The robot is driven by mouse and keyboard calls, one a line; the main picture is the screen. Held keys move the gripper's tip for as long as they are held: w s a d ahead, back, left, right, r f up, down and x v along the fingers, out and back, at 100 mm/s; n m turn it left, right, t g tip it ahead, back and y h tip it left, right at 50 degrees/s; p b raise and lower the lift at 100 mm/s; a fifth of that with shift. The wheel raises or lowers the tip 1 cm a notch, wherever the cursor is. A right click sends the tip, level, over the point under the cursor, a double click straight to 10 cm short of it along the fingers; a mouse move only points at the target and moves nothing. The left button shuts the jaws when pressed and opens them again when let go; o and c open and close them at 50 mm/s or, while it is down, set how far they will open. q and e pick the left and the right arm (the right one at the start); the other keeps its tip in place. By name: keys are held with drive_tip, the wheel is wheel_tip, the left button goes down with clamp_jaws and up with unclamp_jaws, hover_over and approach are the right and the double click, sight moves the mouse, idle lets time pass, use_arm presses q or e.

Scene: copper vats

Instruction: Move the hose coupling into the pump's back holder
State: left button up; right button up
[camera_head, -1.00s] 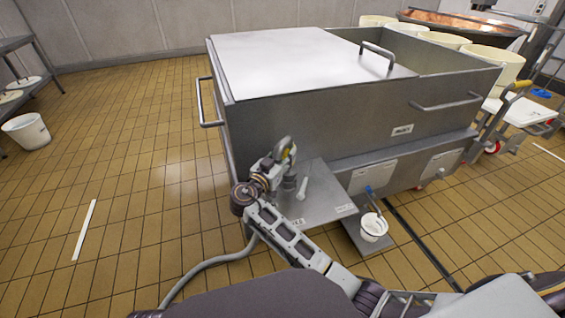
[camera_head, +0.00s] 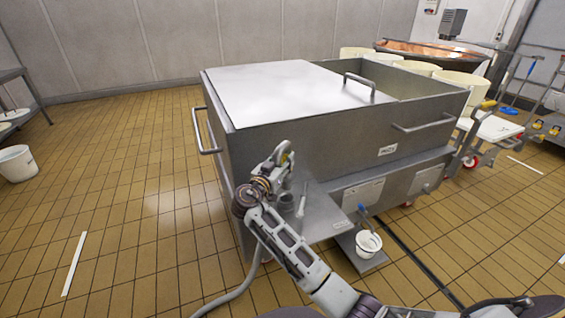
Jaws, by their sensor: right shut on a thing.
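My right gripper (camera_head: 284,156) is over the steel side shelf, against the front wall of the big steel vat. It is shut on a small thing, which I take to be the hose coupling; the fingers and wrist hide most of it. A grey hose (camera_head: 243,287) lies on the floor and rises behind my right arm, where its end is hidden. A dark grey upright part (camera_head: 288,204), perhaps of the pump, stands on the shelf beside my wrist, with a pale slim piece (camera_head: 303,198) at its right. I cannot make out the back holder. My left gripper is out of view.
The steel vat (camera_head: 325,145) has a flat lid, handles and an open right part. The shelf (camera_head: 322,217) juts out low in front. A small white bucket (camera_head: 368,243) stands right of it. Trolleys stand at the right.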

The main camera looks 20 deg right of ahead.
sight(279, 147)
drive_tip(key=shift+r, duration=0.15)
drive_tip(key=shift+r, duration=0.2)
drive_tip(key=shift+r, duration=0.45)
drive_tip(key=shift+r+p, duration=0.4)
drive_tip(key=shift+r, duration=0.4)
drive_tip(key=shift+r+p, duration=0.35)
drive_tip(key=shift+r, duration=0.35)
drive_tip(key=shift+r+p, duration=0.3)
drive_tip(key=shift+r, duration=0.75)
